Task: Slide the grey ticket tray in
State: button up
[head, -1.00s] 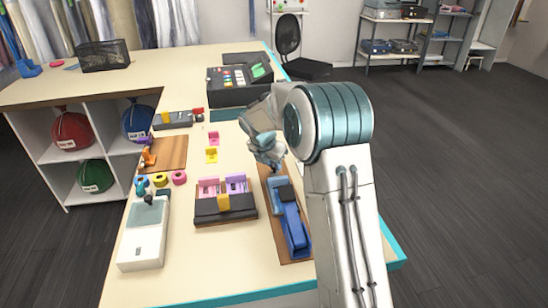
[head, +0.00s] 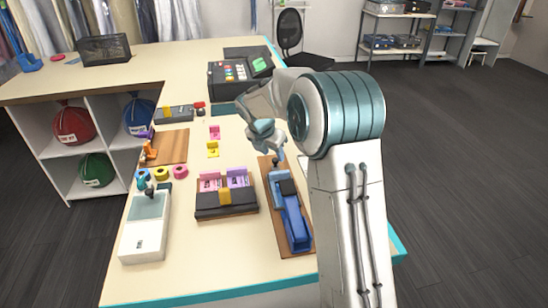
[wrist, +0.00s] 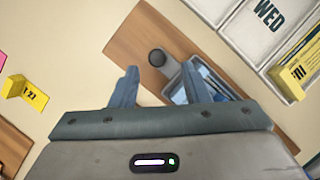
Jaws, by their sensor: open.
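On a wooden board (head: 305,238) near the counter's right edge stands a blue device (head: 294,217) with a dark block on it. At its far end, a grey tray-like part (wrist: 170,68) with a round dark knob (wrist: 157,57) shows in the wrist view; I take it for the grey ticket tray. Its inside looks blue and is partly hidden by a finger. My gripper (head: 271,150) is just beyond that end in the head view. In the wrist view my gripper (wrist: 160,80) is open, its fingers on either side of the tray's end, with nothing held. Contact cannot be told.
A dark holder (head: 226,210) with pink and purple cards stands left of the board. A yellow tag (wrist: 22,90) lies left in the wrist view.

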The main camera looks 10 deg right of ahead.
jog(key=v, duration=1)
jog(key=shift+r, duration=0.25)
jog(key=shift+s+a, duration=0.1)
jog(key=shift+a, duration=0.05)
